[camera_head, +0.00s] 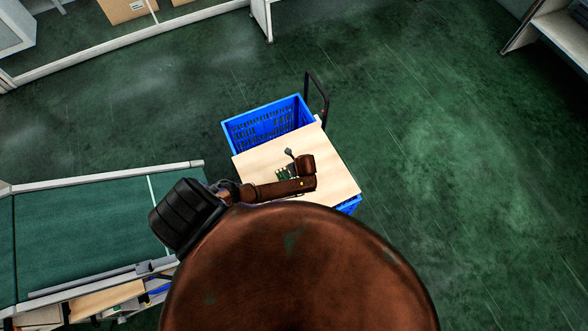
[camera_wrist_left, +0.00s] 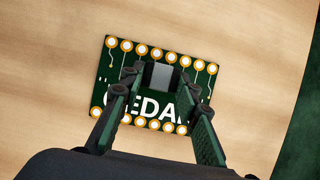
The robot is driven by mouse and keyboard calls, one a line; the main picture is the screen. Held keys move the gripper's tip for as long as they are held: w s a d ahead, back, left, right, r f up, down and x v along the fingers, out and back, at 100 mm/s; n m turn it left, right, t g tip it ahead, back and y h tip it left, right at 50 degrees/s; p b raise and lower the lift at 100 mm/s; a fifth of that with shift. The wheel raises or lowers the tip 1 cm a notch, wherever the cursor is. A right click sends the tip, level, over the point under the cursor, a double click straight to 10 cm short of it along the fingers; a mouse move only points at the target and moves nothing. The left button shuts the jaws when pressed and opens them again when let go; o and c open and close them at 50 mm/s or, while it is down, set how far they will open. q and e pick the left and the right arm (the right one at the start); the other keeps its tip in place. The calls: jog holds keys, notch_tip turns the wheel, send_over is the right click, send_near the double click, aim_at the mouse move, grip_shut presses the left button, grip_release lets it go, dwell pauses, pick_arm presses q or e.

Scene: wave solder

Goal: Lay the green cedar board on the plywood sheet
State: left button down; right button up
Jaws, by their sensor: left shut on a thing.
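The green cedar board (camera_wrist_left: 150,108) is a small dark green circuit board with gold-ringed holes along two edges and white lettering, partly covered by the fingers. My left gripper (camera_wrist_left: 161,84) is shut on it. In the head view the board (camera_head: 282,174) shows as a small green patch over the plywood sheet (camera_head: 335,178), beside my brown left arm, which hides most of the gripper. The pale plywood sheet also fills most of the left wrist view (camera_wrist_left: 50,70). I cannot tell whether the board touches it. My right gripper is not in view.
The sheet lies across a blue crate (camera_head: 245,128) on a trolley with a dark handle (camera_head: 318,95). A green-topped bench (camera_head: 85,230) stands at the left. The sheet is bare around the board, and its right edge borders green floor (camera_head: 450,180).

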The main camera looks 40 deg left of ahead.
pick_arm(q)
jog(key=c, duration=1.4)
grip_release()
jog(key=v, duration=1.2)
jog(key=shift+s, duration=0.1)
